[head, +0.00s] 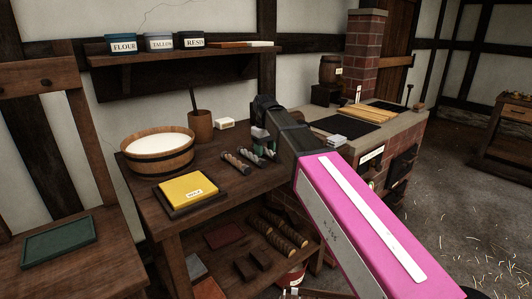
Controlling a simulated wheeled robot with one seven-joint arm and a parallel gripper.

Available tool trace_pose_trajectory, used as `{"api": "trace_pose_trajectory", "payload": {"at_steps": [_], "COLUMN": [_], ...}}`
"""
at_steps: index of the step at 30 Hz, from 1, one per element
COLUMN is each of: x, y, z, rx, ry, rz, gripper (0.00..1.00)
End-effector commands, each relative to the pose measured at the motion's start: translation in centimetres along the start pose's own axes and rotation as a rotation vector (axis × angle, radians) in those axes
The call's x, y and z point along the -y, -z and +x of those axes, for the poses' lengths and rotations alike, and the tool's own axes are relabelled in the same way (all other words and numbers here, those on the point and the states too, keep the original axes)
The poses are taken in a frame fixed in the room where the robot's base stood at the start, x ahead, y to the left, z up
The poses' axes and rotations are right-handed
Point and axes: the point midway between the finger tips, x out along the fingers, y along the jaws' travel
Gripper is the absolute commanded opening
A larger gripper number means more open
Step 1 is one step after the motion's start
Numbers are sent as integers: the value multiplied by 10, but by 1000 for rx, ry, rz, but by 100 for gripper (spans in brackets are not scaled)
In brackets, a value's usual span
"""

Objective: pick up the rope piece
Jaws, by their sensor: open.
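A short, twisted tan rope piece (237,163) lies on the wooden workbench (215,207), right of the yellow block. Other short greyish twisted pieces (262,152) lie just right of it, close to my gripper. My gripper (264,140) is at the bench's right end, above and beyond the tan piece. My dark wrist and pink arm partly cover it, so its fingers show poorly. It is open, and I see no rope held in it.
A wooden tub of white stuff (158,150), a yellow block (188,188) and a brown cup (200,125) stand on the bench. A brick hearth (390,135) is at right; a wall shelf (180,62) hangs above.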

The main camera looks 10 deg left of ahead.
Motion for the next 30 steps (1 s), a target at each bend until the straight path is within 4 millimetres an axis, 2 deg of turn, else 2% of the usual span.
{"api": "trace_pose_trajectory", "payload": {"at_steps": [5,6,10,23,30], "x": [0,0,0,0,0], "y": [0,0,0,0,1], "z": [0,0,0,-4,-29], "rx": [-1,-1,0,-1,-2], "ry": [0,0,0,0,-1], "rz": [0,0,0,0,0], "gripper": [55,42,1,1,1]}}
